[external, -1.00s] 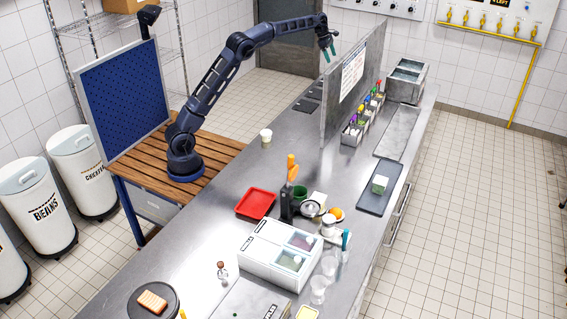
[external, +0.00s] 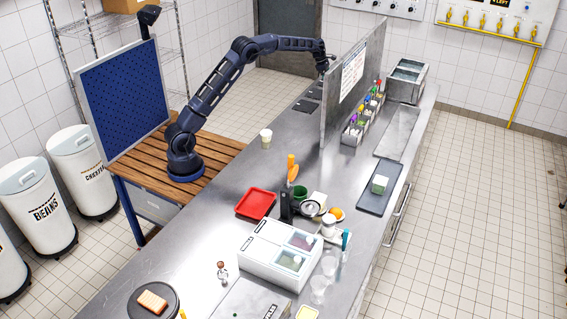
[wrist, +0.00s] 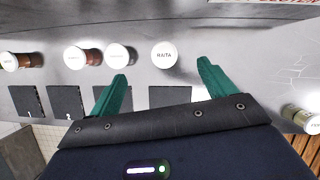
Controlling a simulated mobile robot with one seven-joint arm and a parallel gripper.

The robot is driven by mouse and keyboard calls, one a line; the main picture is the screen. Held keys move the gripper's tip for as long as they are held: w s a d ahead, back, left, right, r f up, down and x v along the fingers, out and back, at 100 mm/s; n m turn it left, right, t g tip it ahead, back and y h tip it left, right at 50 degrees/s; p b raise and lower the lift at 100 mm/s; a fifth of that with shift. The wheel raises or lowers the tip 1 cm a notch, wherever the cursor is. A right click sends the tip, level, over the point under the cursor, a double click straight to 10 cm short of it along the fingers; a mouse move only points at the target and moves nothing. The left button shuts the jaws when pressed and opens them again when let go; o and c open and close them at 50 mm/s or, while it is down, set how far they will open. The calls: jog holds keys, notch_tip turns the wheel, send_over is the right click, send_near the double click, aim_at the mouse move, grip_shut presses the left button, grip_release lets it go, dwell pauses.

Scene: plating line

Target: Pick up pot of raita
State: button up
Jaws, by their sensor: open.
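The pot of raita (wrist: 164,54) has a white round lid marked RAITA. In the wrist view it stands on the steel counter ahead of my gripper (wrist: 161,70). My gripper's two green fingers are spread apart, with the pot lined up between and just beyond their tips. Nothing is held between them. In the external view the end of my arm (external: 322,60) is low beside the upright partition at the far end of the counter. The fingers are hard to make out there, and the raita pot cannot be picked out.
Other lidded pots stand left of the raita in a row, the closest being a white-lidded pot (wrist: 118,54). Dark square mats (wrist: 66,101) lie nearer. Another pot (wrist: 303,120) is at right. The partition (external: 345,100) rises from the counter (external: 215,165) beside my arm.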

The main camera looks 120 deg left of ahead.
jog(key=s+x, duration=0.1)
jog(key=x, duration=0.7)
jog(key=s+f+x, duration=0.1)
jog(key=x, duration=0.3)
jog(key=shift+s+d+f, duration=0.2)
jog(key=shift+s+f, duration=0.1)
jog(key=shift+w+f, duration=0.2)
jog(key=shift+f, duration=1.2)
jog(key=shift+w+f, duration=0.2)
jog(key=shift+f, duration=1.15)
jog(key=c, duration=1)
jog(key=shift+r, duration=0.15)
